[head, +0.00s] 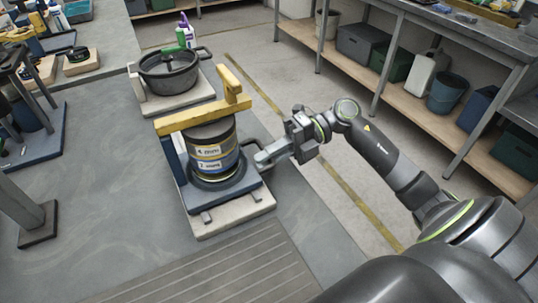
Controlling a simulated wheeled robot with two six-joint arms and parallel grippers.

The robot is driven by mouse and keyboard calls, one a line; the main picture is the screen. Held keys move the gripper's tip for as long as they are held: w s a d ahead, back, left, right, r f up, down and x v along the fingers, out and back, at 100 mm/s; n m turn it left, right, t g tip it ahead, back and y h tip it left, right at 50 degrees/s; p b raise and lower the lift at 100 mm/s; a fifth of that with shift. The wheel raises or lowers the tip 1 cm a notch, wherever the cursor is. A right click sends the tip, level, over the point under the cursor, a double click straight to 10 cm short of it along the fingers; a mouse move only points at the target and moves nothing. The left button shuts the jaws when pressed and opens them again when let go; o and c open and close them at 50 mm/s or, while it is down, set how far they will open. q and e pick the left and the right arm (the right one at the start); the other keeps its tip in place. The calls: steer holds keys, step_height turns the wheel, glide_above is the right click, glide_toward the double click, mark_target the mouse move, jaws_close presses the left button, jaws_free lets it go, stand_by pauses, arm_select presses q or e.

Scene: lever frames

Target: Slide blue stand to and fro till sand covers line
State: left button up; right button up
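A blue stand (213,197) sits on a pale slab (243,221) near the middle of the head view. It carries a dark round container (216,165) with two white-and-blue labels. A yellow lever bar (190,117) lies across the top, with an upright yellow grip at its right end. A dark loop handle (252,146) sticks out at the stand's right side. My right gripper (264,157) reaches in from the right, its fingertips at this handle. Whether they are closed around it I cannot tell. No sand or line can be made out. My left gripper is out of view.
More blue-based frames (38,135) stand at the left. A shelf bench (420,85) is at the right. The grey surface left of the stand is clear.

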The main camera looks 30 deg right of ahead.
mark_target(261, 144)
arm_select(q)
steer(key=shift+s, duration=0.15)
arm_select(e)
jaws_close()
steer(key=shift+w+f+b, duration=0.1)
steer(key=shift+w+b, duration=0.15)
steer(key=shift+b, duration=0.05)
steer(key=w+b, duration=0.2)
steer(key=w, duration=0.2)
steer(key=shift+d+f+b, duration=0.1)
steer(key=shift+b, duration=0.2)
steer(key=w+b, duration=0.1)
steer(key=w, duration=0.1)
steer(key=shift+w+d, duration=0.1)
steer(key=shift+w, duration=0.2)
steer(key=shift+w+b, duration=0.35)
steer(key=shift+w, duration=0.15)
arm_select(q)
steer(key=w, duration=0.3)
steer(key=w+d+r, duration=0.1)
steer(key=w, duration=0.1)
arm_select(e)
steer(key=shift+w+r, duration=0.1)
steer(key=shift+r, duration=0.2)
steer(key=shift+d, duration=0.1)
